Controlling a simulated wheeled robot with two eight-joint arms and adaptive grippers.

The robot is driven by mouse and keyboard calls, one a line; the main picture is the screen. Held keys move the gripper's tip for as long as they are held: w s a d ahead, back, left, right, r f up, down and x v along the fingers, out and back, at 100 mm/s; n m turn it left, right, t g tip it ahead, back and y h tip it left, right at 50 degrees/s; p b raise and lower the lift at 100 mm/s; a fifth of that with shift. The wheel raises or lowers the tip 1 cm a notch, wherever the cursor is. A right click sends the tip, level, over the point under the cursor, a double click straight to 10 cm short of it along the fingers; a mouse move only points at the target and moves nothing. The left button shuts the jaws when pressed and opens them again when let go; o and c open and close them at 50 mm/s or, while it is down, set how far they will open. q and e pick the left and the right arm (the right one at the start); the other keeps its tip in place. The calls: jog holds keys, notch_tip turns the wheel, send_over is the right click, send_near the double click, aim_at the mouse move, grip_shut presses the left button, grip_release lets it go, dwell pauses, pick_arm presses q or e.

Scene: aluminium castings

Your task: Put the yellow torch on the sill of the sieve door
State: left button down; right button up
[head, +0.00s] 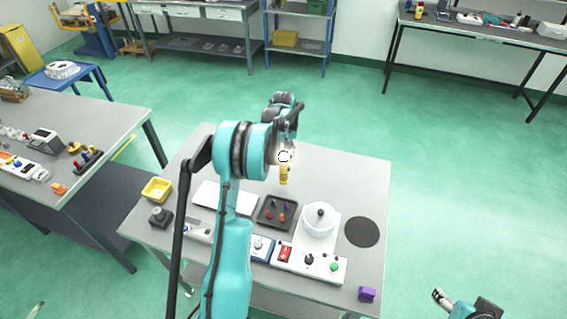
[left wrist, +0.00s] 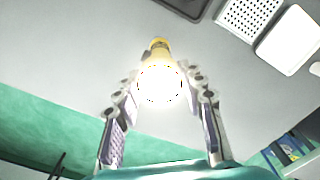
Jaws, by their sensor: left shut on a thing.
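The yellow torch (head: 284,175) hangs from my left gripper (head: 286,152) above the back middle of the grey table. In the left wrist view the torch (left wrist: 158,49) sits between the fingers of my left gripper (left wrist: 161,90), which is shut on it. Its bright white end faces the camera and its yellow body points away. My right gripper (head: 441,298) is at the lower right, off the table; its finger opening is too small to judge. I cannot make out a sieve door or its sill for certain.
The grey table (head: 350,180) carries a dark tray (head: 264,222) with small coloured pieces, a white lidded pot (head: 319,224), a black disc (head: 362,232), a button panel (head: 322,266), a yellow bin (head: 156,189) and a purple block (head: 367,294). Its back right is clear.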

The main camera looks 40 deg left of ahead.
aim_at(284, 170)
pick_arm(q)
jog(key=shift+f, duration=1.5)
jog(key=c, duration=0.9)
grip_release()
jog(key=shift+f, duration=0.1)
